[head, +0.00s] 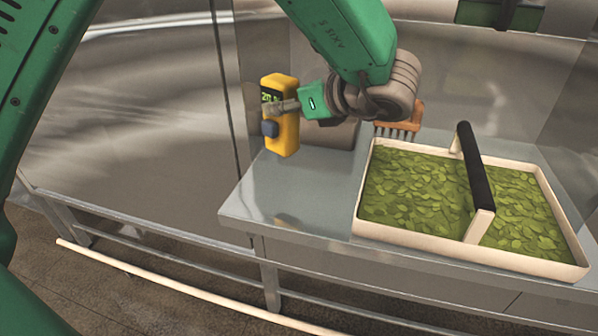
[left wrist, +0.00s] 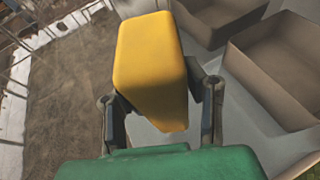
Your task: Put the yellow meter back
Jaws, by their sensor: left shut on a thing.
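The yellow meter (head: 284,135) is upright with a small dark display near its top, close to the left end of the metal table (head: 310,196). My left gripper (head: 276,116) is shut on it from the right side. In the left wrist view the yellow meter (left wrist: 150,65) sits between the two dark fingers of my left gripper (left wrist: 160,95). From these frames I cannot tell whether the meter's base touches the table or hangs just above it. My right gripper is not in view.
A white tray (head: 448,243) of green leaves with a black handle (head: 468,165) stands on the table's right. An orange-brown rake-like tool (head: 409,117) is behind it. Brown open boxes (left wrist: 285,70) show in the left wrist view. The table's front left surface is clear.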

